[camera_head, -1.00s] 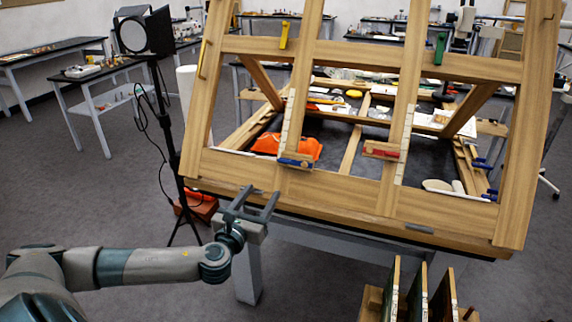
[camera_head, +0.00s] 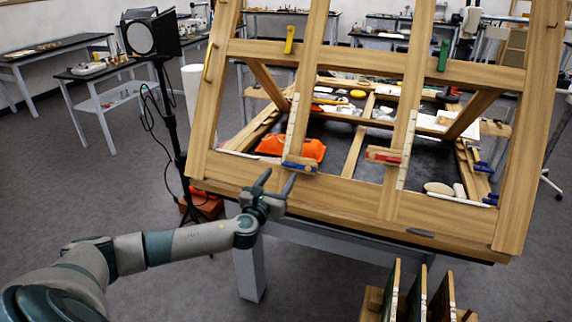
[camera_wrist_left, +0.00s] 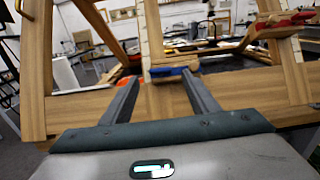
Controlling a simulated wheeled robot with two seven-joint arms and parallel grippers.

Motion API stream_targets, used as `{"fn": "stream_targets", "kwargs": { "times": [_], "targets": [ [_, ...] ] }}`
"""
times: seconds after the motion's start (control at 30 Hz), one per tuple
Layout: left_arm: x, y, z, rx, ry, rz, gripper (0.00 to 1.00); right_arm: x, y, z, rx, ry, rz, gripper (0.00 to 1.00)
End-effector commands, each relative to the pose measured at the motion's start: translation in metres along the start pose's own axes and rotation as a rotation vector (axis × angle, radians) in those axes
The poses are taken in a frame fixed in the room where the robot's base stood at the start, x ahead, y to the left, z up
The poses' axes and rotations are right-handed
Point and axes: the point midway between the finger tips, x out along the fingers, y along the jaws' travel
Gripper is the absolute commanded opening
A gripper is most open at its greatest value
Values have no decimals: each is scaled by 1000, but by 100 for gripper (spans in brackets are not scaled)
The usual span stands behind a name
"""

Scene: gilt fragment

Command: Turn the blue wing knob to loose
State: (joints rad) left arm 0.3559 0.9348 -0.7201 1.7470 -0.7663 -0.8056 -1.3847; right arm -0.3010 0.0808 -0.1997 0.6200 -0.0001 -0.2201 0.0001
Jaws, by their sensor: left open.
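The blue wing knob (camera_head: 298,167) sits on a small wooden block low on the left slat of the wooden frame (camera_head: 350,200). It lies roughly level in both views, and in the left wrist view the blue knob (camera_wrist_left: 172,71) shows just beyond and between my fingertips. My left gripper (camera_head: 278,182) is open and empty, in front of the frame's lower rail, below and left of the knob. In the left wrist view its two fingers (camera_wrist_left: 160,82) point at the knob, apart from it as far as I can tell. My right gripper is not in view.
A red wing knob (camera_head: 385,157) sits on the slat to the right. Yellow (camera_head: 290,40) and green (camera_head: 443,55) knobs are on the upper rail. An orange cloth (camera_head: 290,148) lies behind the frame. A lamp on a stand (camera_head: 150,38) is at left. Panels in a rack (camera_head: 415,295) stand front right.

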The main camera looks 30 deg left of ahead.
Motion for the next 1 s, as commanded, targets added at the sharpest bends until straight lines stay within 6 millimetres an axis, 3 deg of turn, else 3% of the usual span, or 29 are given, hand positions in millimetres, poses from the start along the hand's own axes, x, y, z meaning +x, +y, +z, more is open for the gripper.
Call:
{"fn": "stream_targets", "kwargs": {
  "times": [0.2,0.4,0.9,1.0],
  "targets": [
    [33,-1,3,0,-1,1,55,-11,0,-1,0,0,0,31],
    [53,0,1,0,-1,1,55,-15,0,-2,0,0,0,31],
    [61,0,0,0,0,-1,55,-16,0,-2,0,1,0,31],
    [61,0,0,0,0,-1,31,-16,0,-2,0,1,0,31]
  ]
}}
